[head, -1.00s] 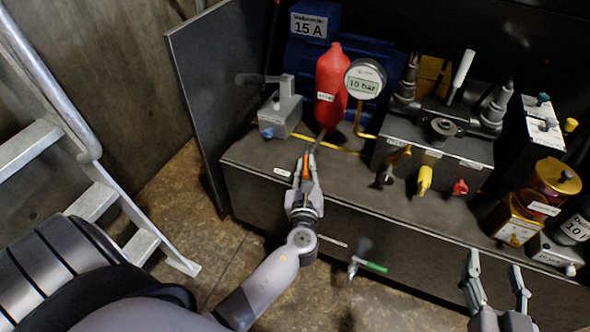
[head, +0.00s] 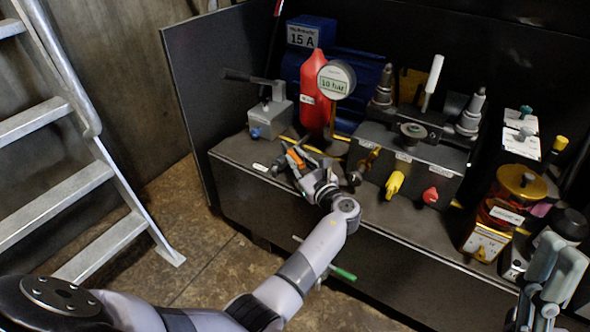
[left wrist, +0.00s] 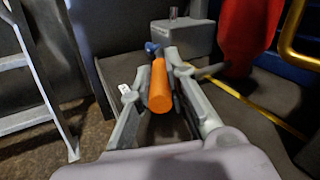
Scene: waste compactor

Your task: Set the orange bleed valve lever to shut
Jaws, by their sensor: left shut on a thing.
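In the left wrist view the orange handle (left wrist: 160,88) lies lengthwise between the fingers. My left gripper (head: 296,164) is shut on it, with its fingers pointing up and left. The fingers hide part of the lever, and its pivot cannot be made out. A small white label (head: 260,167) sits left of it. My right gripper (head: 553,262) is at the lower right, away from the lever; its opening is unclear from this angle.
Behind the lever stand a grey hand pump (head: 270,115), a red bottle (head: 317,95) and a gauge reading 10 bar (head: 336,80). A valve block with a yellow knob (head: 394,184) and a red knob (head: 430,195) is to the right. A metal ladder (head: 75,185) is at left.

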